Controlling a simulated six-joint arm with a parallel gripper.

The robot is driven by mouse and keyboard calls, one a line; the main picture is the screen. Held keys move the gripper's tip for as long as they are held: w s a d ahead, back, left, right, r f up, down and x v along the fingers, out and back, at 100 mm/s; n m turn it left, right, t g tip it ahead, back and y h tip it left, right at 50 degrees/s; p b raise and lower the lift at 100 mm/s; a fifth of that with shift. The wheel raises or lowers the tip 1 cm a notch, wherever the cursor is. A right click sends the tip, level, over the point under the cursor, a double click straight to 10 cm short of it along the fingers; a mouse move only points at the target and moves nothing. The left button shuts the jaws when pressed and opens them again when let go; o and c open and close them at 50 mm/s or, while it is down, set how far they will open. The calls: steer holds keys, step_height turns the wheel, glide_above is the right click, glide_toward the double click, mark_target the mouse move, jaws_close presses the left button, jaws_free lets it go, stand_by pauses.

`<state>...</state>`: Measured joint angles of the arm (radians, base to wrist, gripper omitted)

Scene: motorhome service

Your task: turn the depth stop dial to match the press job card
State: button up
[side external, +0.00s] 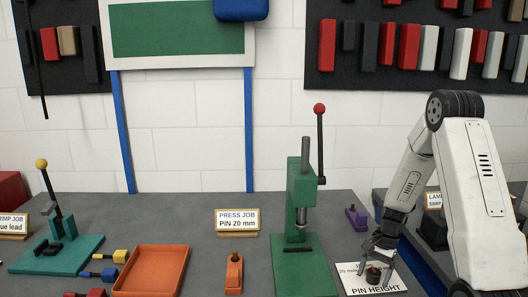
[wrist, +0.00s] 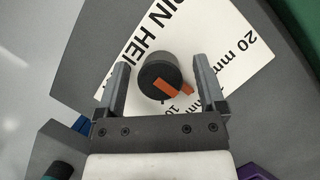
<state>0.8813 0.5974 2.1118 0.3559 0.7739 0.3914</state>
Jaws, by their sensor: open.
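The depth stop dial (wrist: 153,70) is a dark round knob with an orange pointer (wrist: 172,88) on a white "PIN HEIGHT" plate (wrist: 135,55). In the wrist view the pointer aims to the lower right, away from the "20 mm" label; the exact mark is partly hidden. My gripper (wrist: 160,66) is open, with one finger on each side of the dial; contact cannot be told. In the side view my gripper (side external: 377,250) is low over the dial (side external: 373,277). The press job card (side external: 237,222) reads "PIN 20 mm".
The green press (side external: 300,195) with a red-knobbed lever stands left of the dial. A purple part (side external: 356,217) lies behind the dial. An orange tray (side external: 152,270), an orange part (side external: 234,272) and a green crimp tool (side external: 55,252) are further left.

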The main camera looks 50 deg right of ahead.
jaws_close()
steer(key=shift+n, duration=0.5)
steer(key=n+g, duration=0.1)
steer(key=n, duration=0.2)
steer(key=shift+n+g, duration=0.3)
steer(key=shift+g, duration=0.1)
steer(key=n, duration=0.2)
steer(key=n+g+h, duration=0.1)
steer(key=n, duration=0.2)
steer(key=shift+g+h, duration=0.3)
jaws_free()
